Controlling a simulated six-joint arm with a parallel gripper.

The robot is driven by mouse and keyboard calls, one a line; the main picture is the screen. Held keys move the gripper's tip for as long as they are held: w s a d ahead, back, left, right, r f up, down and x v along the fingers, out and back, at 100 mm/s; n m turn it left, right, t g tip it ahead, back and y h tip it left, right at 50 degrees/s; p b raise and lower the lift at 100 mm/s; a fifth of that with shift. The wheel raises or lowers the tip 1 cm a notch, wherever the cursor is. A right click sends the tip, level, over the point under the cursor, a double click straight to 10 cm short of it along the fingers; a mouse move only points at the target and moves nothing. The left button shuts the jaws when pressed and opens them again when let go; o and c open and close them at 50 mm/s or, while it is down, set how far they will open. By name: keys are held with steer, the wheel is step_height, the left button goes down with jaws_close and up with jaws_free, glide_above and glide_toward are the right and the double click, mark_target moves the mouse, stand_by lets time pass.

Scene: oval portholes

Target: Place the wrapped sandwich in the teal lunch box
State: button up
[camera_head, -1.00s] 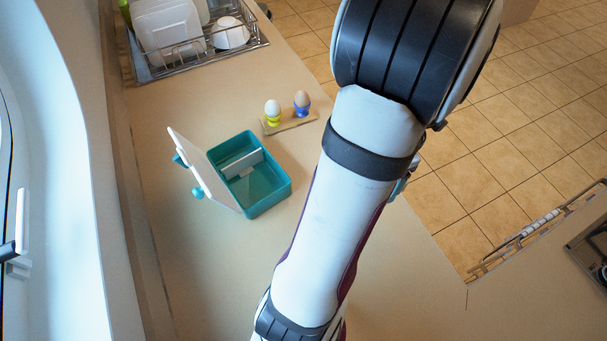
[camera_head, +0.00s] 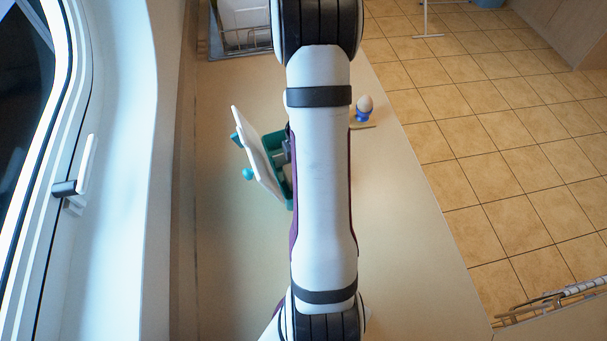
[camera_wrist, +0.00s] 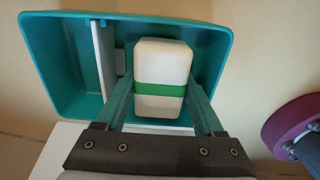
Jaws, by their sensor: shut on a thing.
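The teal lunch box (camera_head: 274,144) stands open on the counter in the head view, largely hidden behind my arm. Its pale lid (camera_head: 256,152) is tilted up on the left. In the wrist view the lunch box (camera_wrist: 62,72) is seen from above, with a white divider (camera_wrist: 104,58) separating its two compartments. My gripper (camera_wrist: 160,90) is shut on the wrapped sandwich (camera_wrist: 162,60), a white block with a green band. The sandwich is over or within the larger compartment, right of the divider in this view; I cannot tell whether it touches the floor.
An egg in a blue cup (camera_head: 364,108) stands on a small board right of my arm. A dish rack (camera_head: 240,40) is at the back of the counter. The window wall borders the left side. The counter's front right is clear.

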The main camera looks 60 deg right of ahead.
steer(key=shift+f, duration=0.85)
steer(key=shift+f, duration=0.1)
steer(key=o, duration=1.5)
steer(key=shift+c, duration=0.2)
step_height(320, 180, up, 12)
steer(key=shift+r, duration=0.15)
